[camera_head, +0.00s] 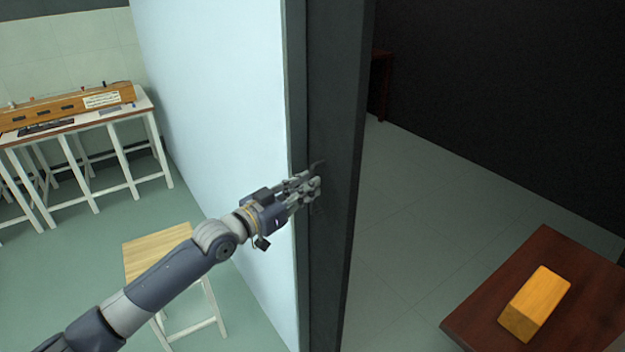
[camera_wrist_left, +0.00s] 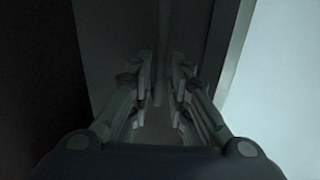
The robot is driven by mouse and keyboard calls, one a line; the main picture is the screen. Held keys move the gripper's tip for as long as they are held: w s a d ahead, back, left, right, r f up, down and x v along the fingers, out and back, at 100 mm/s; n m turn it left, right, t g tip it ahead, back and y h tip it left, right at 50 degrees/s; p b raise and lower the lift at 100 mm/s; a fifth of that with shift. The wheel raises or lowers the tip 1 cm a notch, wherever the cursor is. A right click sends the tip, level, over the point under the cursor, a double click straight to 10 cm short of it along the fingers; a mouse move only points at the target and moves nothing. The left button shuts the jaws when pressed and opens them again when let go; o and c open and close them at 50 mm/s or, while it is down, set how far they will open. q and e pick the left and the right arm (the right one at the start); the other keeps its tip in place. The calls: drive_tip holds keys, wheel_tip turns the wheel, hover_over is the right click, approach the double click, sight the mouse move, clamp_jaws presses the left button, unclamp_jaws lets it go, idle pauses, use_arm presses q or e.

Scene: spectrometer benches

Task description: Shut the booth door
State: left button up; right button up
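The booth door (camera_head: 338,90) is a tall dark grey panel in the middle of the head view, seen at a steep angle beside the end of a pale wall. The dark booth interior shows to its right. My left gripper (camera_head: 316,187) is at the door's face, near a small dark part that may be a handle (camera_head: 319,165). In the left wrist view the fingers (camera_wrist_left: 160,95) stand apart, with the dark panel and a vertical seam beyond them. I cannot tell whether they touch the door. My right gripper is not in view.
A pale wall (camera_head: 215,90) stands left of the door. A wooden-topped stool (camera_head: 155,250) is below the left arm. A white-legged bench (camera_head: 140,110) with a wooden instrument stands at far left. Inside the booth, a dark red table (camera_head: 580,315) holds a yellow block (camera_head: 535,302).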

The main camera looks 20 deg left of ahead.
use_arm(q)
drive_tip(key=shift+x, duration=1)
drive_tip(key=shift+w+d, duration=0.1)
drive_tip(key=shift+w, duration=0.1)
clamp_jaws()
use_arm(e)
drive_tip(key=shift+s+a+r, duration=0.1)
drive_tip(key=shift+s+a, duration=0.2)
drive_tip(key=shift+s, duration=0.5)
